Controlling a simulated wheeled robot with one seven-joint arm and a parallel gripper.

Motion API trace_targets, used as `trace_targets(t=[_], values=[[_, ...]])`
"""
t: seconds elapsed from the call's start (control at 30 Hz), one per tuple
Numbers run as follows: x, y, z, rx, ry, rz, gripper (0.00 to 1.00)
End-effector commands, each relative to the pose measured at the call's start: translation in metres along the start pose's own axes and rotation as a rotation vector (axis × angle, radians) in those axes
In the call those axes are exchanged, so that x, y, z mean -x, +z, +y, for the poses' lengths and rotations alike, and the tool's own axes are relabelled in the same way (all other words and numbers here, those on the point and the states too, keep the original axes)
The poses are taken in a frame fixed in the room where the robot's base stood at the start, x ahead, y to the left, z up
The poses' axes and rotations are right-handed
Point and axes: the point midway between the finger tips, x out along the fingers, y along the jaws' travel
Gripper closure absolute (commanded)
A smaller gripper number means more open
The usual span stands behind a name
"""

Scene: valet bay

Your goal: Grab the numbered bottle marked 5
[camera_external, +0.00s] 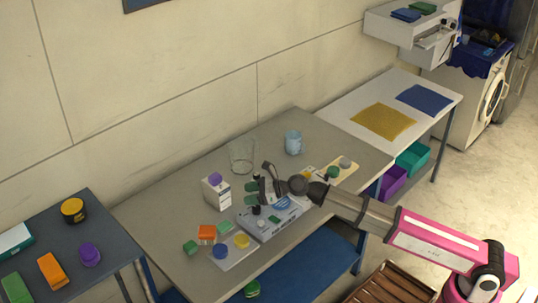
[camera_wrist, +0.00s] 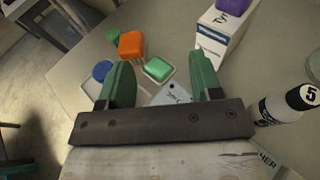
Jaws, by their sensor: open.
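The bottle marked 5 (camera_wrist: 284,107) shows at the right edge of the wrist view. In the external view my gripper (camera_external: 252,193) hangs over the middle table, beside a white carton with a purple cap (camera_external: 216,192). I cannot clearly pick out the numbered bottle there.
A pale tray (camera_external: 228,264) holds coloured pieces. A light board (camera_external: 254,229) lies below my gripper. A glass container (camera_external: 241,155) and a blue cup (camera_external: 293,143) stand behind. The grey table (camera_external: 160,215) is clear at left. The carton (camera_wrist: 222,38) stands beyond the right finger.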

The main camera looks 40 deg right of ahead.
Motion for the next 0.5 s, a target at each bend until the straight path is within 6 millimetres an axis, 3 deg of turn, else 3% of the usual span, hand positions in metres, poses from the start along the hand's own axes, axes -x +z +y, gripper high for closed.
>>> trace_targets(t=[0.2, 0.5], values=[[0.047, -0.012, -0.066, -0.007, -0.044, -0.118, 0.41], [0.103, -0.023, -0.136, -0.008, -0.134, -0.248, 0.41]])
